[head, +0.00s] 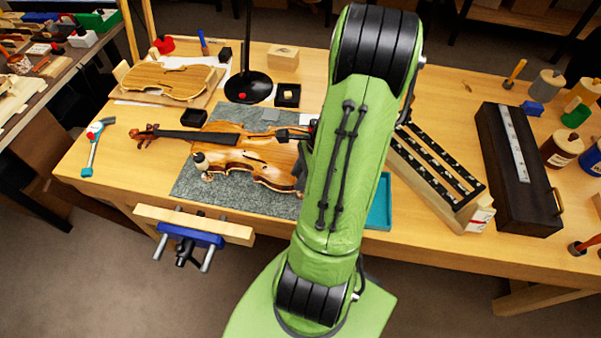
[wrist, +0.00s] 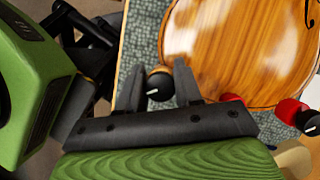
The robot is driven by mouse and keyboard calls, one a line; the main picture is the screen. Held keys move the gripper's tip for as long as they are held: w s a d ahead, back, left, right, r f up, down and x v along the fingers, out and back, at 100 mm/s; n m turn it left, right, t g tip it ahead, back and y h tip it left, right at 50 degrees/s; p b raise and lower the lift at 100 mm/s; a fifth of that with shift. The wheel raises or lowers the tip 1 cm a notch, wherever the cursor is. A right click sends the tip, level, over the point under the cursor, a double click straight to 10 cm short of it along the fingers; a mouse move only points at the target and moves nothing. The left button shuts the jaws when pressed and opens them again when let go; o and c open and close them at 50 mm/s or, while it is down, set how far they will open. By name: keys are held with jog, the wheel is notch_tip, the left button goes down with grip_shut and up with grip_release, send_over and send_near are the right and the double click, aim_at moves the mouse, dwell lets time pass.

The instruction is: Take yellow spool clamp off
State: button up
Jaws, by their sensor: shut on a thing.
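The violin (head: 262,158) lies on the grey mat, its right end hidden behind my arm in the head view. Its varnished body (wrist: 235,50) fills the upper right of the wrist view. My gripper (wrist: 160,78) is at the violin's edge, shut on a spool clamp (wrist: 159,86). The clamp's black knob with a white mark shows between the fingers; its yellow colour is not clear here. I cannot tell whether it still touches the violin. Red spool clamps (wrist: 289,108) sit along the edge to the right. My gripper is hidden in the head view.
A blue vise (head: 190,236) projects from the bench front. A teal tray (head: 380,205) is partly behind my arm. A slotted rack (head: 440,180) and a dark case (head: 515,165) stand at right. A black lamp base (head: 248,88) stands behind the violin.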

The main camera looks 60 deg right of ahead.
jog(key=shift+s+a, duration=0.1)
jog(key=shift+s, duration=0.15)
jog(key=shift+s+a, duration=0.15)
jog(key=shift+s, duration=0.1)
jog(key=shift+s, duration=0.1)
dwell(0.3)
jog(key=shift+s+a, duration=0.3)
jog(key=shift+s, duration=0.2)
jog(key=shift+s+a, duration=0.25)
jog(key=shift+s, duration=0.2)
jog(key=shift+r, duration=0.1)
notch_tip(320, 180, up, 7)
jog(key=p, duration=0.6)
jog(key=shift+p, duration=0.4)
